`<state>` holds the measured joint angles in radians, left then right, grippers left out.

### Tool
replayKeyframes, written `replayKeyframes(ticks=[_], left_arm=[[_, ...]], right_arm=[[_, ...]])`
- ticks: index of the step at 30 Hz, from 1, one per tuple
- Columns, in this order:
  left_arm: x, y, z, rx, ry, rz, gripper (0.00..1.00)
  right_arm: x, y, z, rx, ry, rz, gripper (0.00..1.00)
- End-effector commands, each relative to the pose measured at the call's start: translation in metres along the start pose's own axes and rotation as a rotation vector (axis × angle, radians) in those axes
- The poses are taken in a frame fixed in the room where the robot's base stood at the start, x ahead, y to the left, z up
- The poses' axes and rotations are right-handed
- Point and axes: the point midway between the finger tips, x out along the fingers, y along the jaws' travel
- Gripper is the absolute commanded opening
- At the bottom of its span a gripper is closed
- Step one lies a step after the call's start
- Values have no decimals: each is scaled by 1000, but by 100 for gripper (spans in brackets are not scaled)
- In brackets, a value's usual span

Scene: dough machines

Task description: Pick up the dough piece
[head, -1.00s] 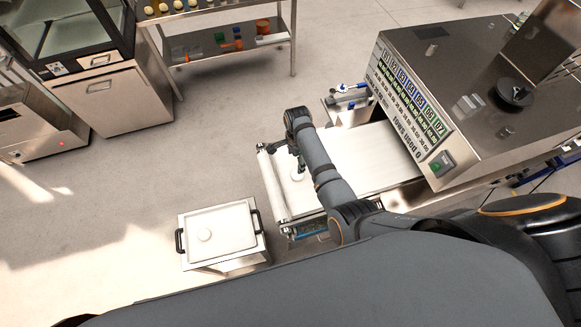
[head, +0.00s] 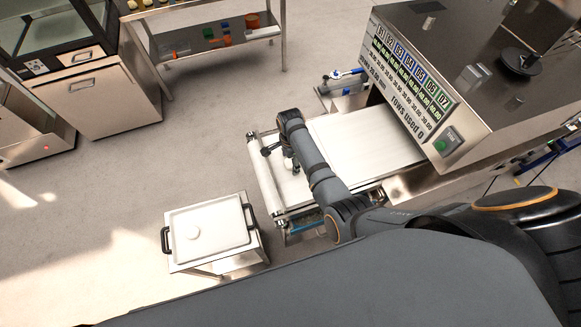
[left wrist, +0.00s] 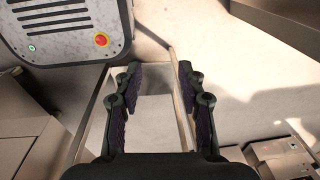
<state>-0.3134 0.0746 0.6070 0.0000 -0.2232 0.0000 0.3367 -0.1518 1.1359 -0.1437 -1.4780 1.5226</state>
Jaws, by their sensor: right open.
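My right gripper (head: 281,159) is open over the near end of the white conveyor belt (head: 365,138), in the head view. No dough piece can be made out clearly on the belt now; the gripper and arm cover part of it.
The dough machine (head: 450,85) with its printed panel stands at the right end of the belt. The tray has black handles and rests on a small metal stand (head: 222,268). A metal shelf table (head: 215,40) stands at the back. Floor between is clear.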

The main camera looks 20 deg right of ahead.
Motion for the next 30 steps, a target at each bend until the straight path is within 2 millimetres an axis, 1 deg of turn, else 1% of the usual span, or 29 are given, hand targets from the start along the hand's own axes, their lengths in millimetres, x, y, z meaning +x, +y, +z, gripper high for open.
replayKeyframes(ticks=[4, 5, 10, 17, 25, 28, 30], left_arm=[[-2, 1, -8, -1, 12, 1, 40], [-2, 1, -11, -1, 17, 1, 40], [-3, -1, -26, -1, 42, -1, 40], [-3, -4, -26, 1, 40, -5, 40], [-5, -5, -19, 1, 29, -6, 40], [-13, -6, -19, 1, 28, -6, 40], [-23, -6, -19, 1, 28, -6, 40]], right_arm=[[-3, 0, 0, 0, 0, -1, 71], [-3, 0, 0, 0, 0, -1, 68], [-2, 0, 0, 0, 0, -1, 45], [-2, 0, 0, 0, 0, -1, 14], [-4, 0, 0, 0, 0, 0, 13], [-13, 0, 0, 0, 0, -1, 13], [-22, 0, 0, 0, 0, -1, 13]])
